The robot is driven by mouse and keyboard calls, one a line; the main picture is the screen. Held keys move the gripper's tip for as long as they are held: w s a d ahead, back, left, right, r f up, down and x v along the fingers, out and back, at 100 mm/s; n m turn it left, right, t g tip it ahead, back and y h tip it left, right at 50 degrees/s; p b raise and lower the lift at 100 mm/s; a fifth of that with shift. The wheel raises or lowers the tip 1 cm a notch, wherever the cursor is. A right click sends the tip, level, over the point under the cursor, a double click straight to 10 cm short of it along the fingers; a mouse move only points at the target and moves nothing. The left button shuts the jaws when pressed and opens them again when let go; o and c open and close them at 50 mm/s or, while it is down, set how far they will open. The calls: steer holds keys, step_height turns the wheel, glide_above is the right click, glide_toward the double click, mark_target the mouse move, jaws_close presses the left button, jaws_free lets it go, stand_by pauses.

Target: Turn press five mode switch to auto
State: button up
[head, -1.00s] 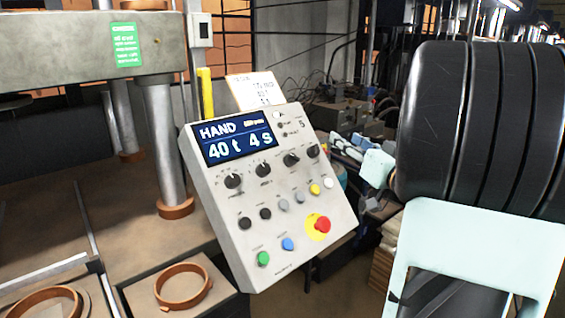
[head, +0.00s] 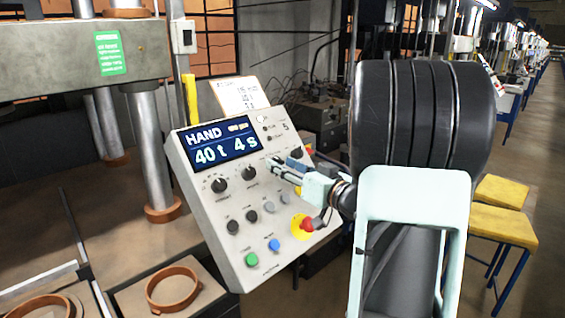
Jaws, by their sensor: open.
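The press five control panel (head: 200,210) is a tilted light grey box marked 5. Its blue display (head: 219,143) reads HAND, 40 t and 4 s. Black rotary knobs run in a row below it: a left one (head: 219,185), a second one (head: 249,174) and a far right one (head: 296,153). Their labels are too small to read, so I cannot tell which is the mode switch. My gripper (head: 282,164) is open, its fingers in front of the panel at the third knob, which they largely hide. I cannot tell whether they touch it.
Below the knobs are small buttons, a green button (head: 252,259), a blue button (head: 274,245) and a red emergency stop (head: 307,224), close under my gripper. A paper card (head: 240,95) stands behind the panel. The press column (head: 152,150) is left. Yellow stools (head: 503,190) stand right.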

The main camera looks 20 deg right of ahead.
steer(key=shift+w+a, duration=0.15)
steer(key=shift+w, duration=0.25)
steer(key=shift+c, duration=0.5)
jaws_close()
steer(key=shift+m+h, duration=0.3)
steer(key=shift+m, duration=0.1)
steer(key=m+h, duration=0.1)
steer(key=m, duration=0.1)
steer(key=m+h+p, duration=0.1)
steer(key=m+h, duration=0.1)
steer(key=shift+a+r+m, duration=0.1)
steer(key=shift+a+m, duration=0.2)
steer(key=shift+a, duration=0.05)
steer(key=shift+a+m+g+h, duration=0.1)
steer(key=shift+m+g+h, duration=0.3)
steer(key=shift+m+h, duration=0.85)
steer(key=shift+a+m+g+h, duration=0.1)
steer(key=shift+m+g+h, duration=0.5)
steer(key=shift+m, duration=1.15)
steer(key=shift+h, duration=0.25)
